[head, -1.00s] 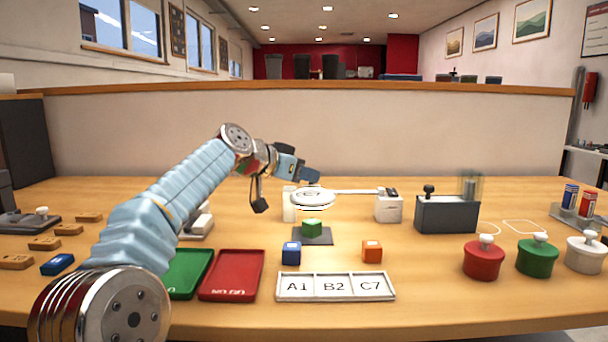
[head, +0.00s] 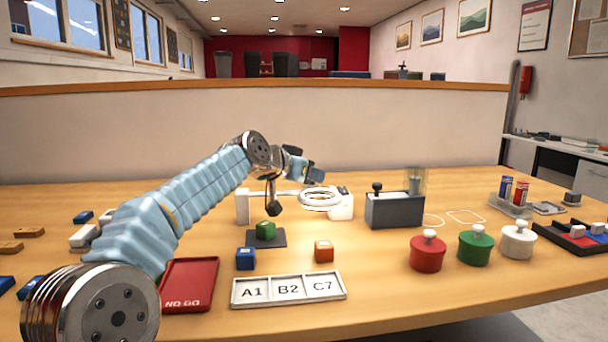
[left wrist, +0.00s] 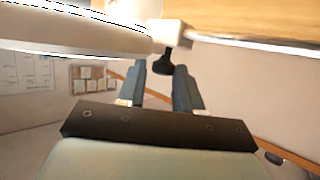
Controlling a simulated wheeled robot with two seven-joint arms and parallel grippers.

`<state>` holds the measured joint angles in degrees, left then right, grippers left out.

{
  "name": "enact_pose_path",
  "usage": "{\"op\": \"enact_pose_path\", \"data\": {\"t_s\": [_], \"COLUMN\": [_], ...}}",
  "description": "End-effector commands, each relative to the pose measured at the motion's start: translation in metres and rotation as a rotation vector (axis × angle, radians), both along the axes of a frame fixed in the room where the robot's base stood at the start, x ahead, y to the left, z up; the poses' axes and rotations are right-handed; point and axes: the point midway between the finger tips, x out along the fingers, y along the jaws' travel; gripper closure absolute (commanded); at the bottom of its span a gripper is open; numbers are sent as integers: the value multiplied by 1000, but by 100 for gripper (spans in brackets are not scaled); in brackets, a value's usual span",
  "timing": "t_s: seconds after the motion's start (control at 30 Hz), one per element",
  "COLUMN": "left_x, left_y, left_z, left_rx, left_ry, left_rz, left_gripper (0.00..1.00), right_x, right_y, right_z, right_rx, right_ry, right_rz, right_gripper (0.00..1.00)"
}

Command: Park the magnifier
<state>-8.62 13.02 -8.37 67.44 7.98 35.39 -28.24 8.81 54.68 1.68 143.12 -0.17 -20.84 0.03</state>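The magnifier (head: 320,198) is a white ring lens at the middle back of the table. It lies level at a thin white bar, close to the right white block (head: 341,207). A white post (head: 243,207) stands at the bar's left end. My left gripper (head: 316,175) is above and behind the ring, its fingertips small in the head view. In the left wrist view its two fingers (left wrist: 161,75) stand apart, with a dark knob (left wrist: 168,63) by a white block beyond the tips. The ring's white rim (left wrist: 80,38) fills the upper left there. My right gripper is out of view.
A dark box (head: 394,211) stands right of the block. A green cube (head: 265,230), blue cube (head: 246,259) and orange cube (head: 324,251) lie in front. Red (head: 428,254), green and white knobbed pots stand at right. A labelled tray (head: 288,290) lies near the front edge.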

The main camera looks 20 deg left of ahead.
Motion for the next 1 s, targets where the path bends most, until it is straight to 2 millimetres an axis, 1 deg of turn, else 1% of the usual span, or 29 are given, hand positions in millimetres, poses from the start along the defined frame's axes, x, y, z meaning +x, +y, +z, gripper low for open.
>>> {"op": "enact_pose_path", "data": {"t_s": [0.03, 0.1, 0.37, 0.47, 0.57, 0.8, 0.9, 1.0], "left_x": [0, 0, -1, -7, -21, -74, -94, -109], "left_y": [-1, 0, 1, 3, 6, 18, 23, 27], "left_z": [0, 0, 0, 2, 8, 30, 39, 45], "left_rx": [0, 0, 2, 2, 1, 1, 0, 1], "left_ry": [1, 1, 3, 1, 0, -2, 0, 1], "left_rz": [-1, -1, 1, 1, 1, -1, -1, 0], "left_gripper": [58, 49, 49, 49, 49, 49, 49, 49], "right_x": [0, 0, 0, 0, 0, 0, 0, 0], "right_y": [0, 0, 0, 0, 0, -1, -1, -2], "right_z": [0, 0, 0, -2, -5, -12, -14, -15], "right_rx": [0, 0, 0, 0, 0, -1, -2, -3], "right_ry": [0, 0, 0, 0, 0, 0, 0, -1], "right_rz": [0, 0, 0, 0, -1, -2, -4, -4], "right_gripper": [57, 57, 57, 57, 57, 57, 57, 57]}}
